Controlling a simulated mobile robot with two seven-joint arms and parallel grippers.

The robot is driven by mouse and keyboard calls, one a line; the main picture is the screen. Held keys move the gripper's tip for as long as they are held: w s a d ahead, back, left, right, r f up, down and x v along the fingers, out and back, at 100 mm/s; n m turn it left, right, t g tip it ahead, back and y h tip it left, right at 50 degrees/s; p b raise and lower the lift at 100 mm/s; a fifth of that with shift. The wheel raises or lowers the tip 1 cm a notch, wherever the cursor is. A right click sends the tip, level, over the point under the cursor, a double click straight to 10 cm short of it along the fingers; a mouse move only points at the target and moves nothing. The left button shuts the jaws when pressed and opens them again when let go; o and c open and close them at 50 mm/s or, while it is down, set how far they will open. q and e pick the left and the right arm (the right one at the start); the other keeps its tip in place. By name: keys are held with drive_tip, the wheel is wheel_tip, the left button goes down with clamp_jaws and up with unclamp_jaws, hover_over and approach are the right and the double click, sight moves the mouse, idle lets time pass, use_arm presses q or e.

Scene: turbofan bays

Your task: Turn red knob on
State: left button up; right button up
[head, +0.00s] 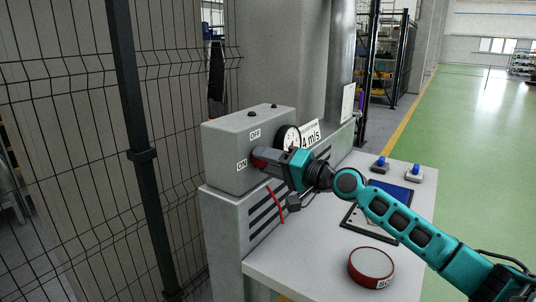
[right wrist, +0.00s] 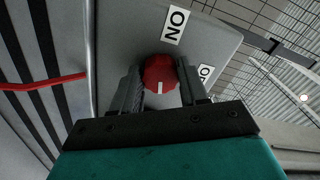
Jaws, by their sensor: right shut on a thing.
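The red knob (head: 258,162) sits on the front of a grey control box (head: 222,150), mostly hidden behind my right gripper (head: 268,160) in the head view. In the right wrist view, the red knob (right wrist: 159,70) is between the two fingers of my right gripper (right wrist: 160,84), which is shut on it. A white mark on the knob points down in that picture, towards the gripper body. The ON label (head: 242,165) is beside the knob, and the OFF label (head: 255,133) is above it. My left gripper is not in view.
A round dial (head: 288,136) and an "m/s" sign (head: 310,134) are behind my gripper. A white table (head: 315,273) holds a red-rimmed round object (head: 371,267), a clipboard (head: 362,222) and two blue-topped buttons (head: 380,163). A wire fence (head: 70,150) stands left.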

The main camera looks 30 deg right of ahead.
drive_tip(key=shift+r+m+p, duration=0.1)
drive_tip(key=shift+m+p, duration=0.65)
drive_tip(key=shift+m, duration=0.75)
drive_tip(key=o, duration=1.1)
drive_tip(key=shift+c, duration=0.2)
drive_tip(key=b+v, duration=0.2)
drive_tip(key=v, duration=1.1)
drive_tip(key=shift+b, duration=0.4)
